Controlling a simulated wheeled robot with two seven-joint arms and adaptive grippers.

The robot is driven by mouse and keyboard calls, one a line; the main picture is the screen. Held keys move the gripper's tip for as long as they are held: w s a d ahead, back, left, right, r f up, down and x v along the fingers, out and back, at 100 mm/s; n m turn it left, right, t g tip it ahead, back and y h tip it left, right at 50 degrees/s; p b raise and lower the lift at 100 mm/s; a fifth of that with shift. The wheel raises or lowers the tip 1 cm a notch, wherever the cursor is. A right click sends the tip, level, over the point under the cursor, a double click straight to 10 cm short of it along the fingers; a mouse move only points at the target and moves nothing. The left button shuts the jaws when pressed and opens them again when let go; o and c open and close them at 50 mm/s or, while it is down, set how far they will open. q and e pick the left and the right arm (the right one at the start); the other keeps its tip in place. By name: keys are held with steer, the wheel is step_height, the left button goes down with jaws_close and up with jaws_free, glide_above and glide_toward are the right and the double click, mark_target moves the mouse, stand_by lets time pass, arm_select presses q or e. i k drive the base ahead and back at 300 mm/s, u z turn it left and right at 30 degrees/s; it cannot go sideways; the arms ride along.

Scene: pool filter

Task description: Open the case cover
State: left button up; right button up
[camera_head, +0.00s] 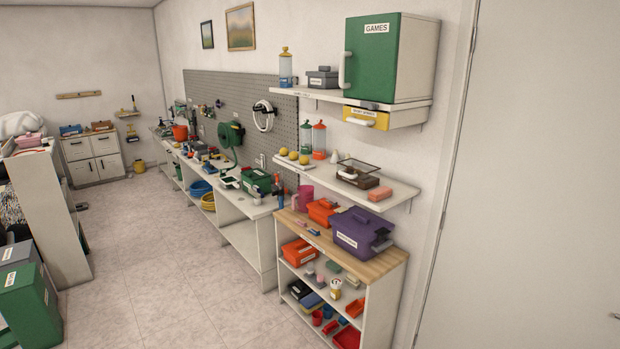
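Several lidded boxes could be the case, and I cannot tell which one is meant. A purple box (360,230) with a label sits shut on the wooden top of the low shelf unit. An orange box (321,211) stands behind it, and another orange box (299,251) is on the shelf below. A dark green box (256,182) sits on the near end of the long workbench. Their lids look closed, though the smaller ones are hard to make out. Neither of my grippers is in view.
A green cabinet (384,58) labelled GAMES stands on the upper wall shelf (330,96). The low shelf unit (375,295) holds many small items. A pale cabinet (42,205) and green bin (30,310) stand at left. The tiled floor (170,275) between is clear.

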mark_target(342, 172)
steer(key=u, duration=0.75)
steer(key=i, duration=2.25)
steer(key=z, duration=0.8)
